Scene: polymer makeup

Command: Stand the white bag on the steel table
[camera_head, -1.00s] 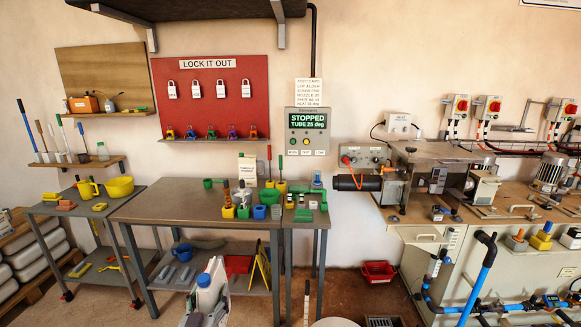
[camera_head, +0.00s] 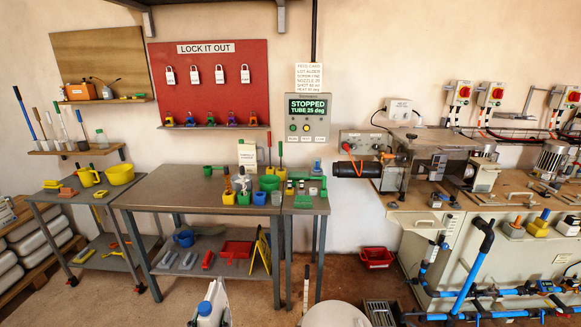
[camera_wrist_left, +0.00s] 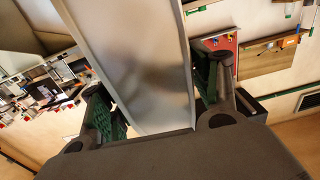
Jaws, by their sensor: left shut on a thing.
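My left gripper (camera_wrist_left: 155,92) is shut on a smooth pale panel, which looks like the white bag (camera_wrist_left: 140,55). Its dark fingers with green pads press on both sides of it, and the rest of the bag runs out of the top of the left wrist view. In the head view, only a white and blue shape (camera_head: 212,308) shows low at the bottom edge, cut off by the frame. I cannot tell bag from gripper there. The steel table (camera_head: 155,203) stands ahead against the wall. My right gripper is not in view.
The table's left part is bare. A lower shelf carries a red tray (camera_head: 236,249) and a yellow sign (camera_head: 261,252). A trolley (camera_head: 50,194) stands left, a machine (camera_head: 430,160) right.

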